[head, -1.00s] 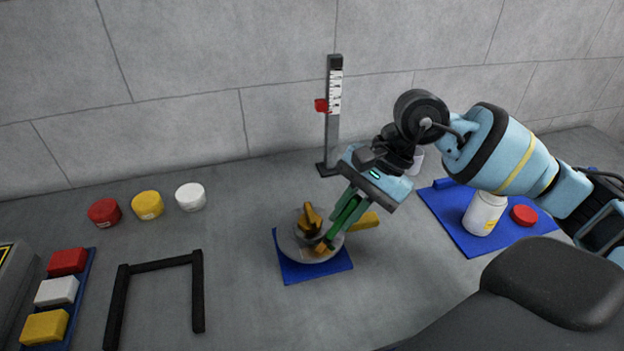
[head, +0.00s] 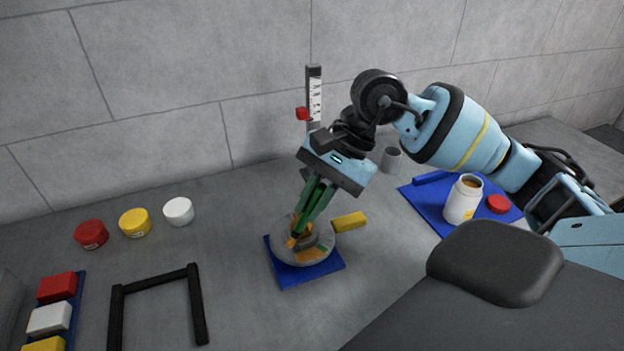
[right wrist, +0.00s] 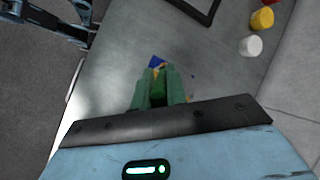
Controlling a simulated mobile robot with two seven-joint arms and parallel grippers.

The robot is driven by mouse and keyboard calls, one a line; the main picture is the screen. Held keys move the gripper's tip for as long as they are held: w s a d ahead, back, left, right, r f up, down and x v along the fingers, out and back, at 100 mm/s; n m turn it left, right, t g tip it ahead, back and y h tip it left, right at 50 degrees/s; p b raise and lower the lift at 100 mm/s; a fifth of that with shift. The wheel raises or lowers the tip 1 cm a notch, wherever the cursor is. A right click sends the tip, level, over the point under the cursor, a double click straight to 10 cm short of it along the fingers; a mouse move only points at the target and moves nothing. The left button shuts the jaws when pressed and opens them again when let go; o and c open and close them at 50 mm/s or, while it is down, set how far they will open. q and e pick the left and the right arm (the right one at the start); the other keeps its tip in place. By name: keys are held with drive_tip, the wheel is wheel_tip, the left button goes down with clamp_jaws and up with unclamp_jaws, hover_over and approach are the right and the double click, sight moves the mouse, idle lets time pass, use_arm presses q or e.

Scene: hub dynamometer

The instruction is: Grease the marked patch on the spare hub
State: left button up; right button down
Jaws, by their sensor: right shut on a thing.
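The spare hub (head: 331,240) is a grey disc with a raised middle, lying on a small blue mat (head: 296,277). An orange patch (head: 312,255) with a green bit beside it shows on its near right face. My right gripper (head: 299,232) points down over the hub's middle, its green fingers shut on a small orange piece (head: 291,242). The piece is at or just above the hub; whether it touches is unclear. In the right wrist view the fingers (right wrist: 160,90) hide most of the hub. An open white jar (head: 461,205) with amber contents stands on the right. My left gripper is not in view.
A yellow block (head: 349,221) lies just right of the hub. The jar and a red lid (head: 498,204) are on a larger blue mat (head: 424,202). A scale post (head: 314,95) stands behind. A black frame (head: 198,305) and several coloured tubs (head: 135,223) are left.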

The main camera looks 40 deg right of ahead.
sight(313, 194)
wheel_tip(313, 194, up, 2)
drive_tip(key=shift+a+r+p, duration=0.1)
drive_tip(key=shift+p, duration=0.2)
drive_tip(key=shift+r, duration=0.55)
drive_tip(key=shift+r+p, duration=0.1)
drive_tip(key=shift+p, duration=0.2)
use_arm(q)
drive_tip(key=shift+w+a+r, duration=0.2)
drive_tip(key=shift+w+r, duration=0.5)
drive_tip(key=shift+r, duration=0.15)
